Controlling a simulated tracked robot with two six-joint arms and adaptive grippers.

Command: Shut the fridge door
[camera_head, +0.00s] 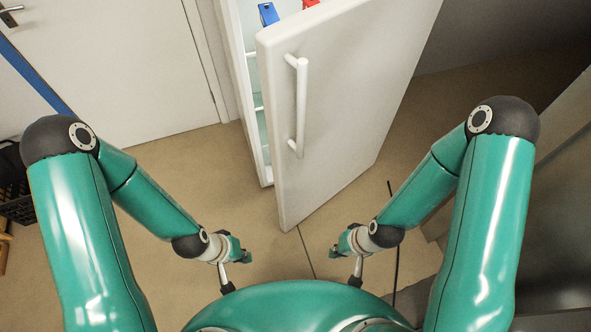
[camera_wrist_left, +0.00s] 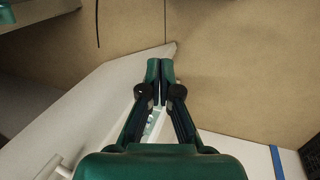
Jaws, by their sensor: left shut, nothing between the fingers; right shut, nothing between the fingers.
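The white fridge door (camera_head: 340,100) stands partly open in the head view, with a white vertical bar handle (camera_head: 301,105) near its left edge. Behind its left edge the fridge interior (camera_head: 258,110) shows as a narrow strip with shelves. My left gripper (camera_head: 247,257) is shut and empty, low and to the left of the door's bottom corner. My right gripper (camera_head: 334,250) is shut and empty, just right of that corner. Neither touches the door in the head view. In the left wrist view the shut left fingers (camera_wrist_left: 160,62) are seen before the door (camera_wrist_left: 100,95).
A blue item (camera_head: 268,14) and a red item (camera_head: 310,3) show at the top of the fridge. A white room door (camera_head: 110,70) is at the left, with a dark crate (camera_head: 14,185) at the far left. Grey furniture (camera_head: 560,200) stands at the right. The brown floor ahead is clear.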

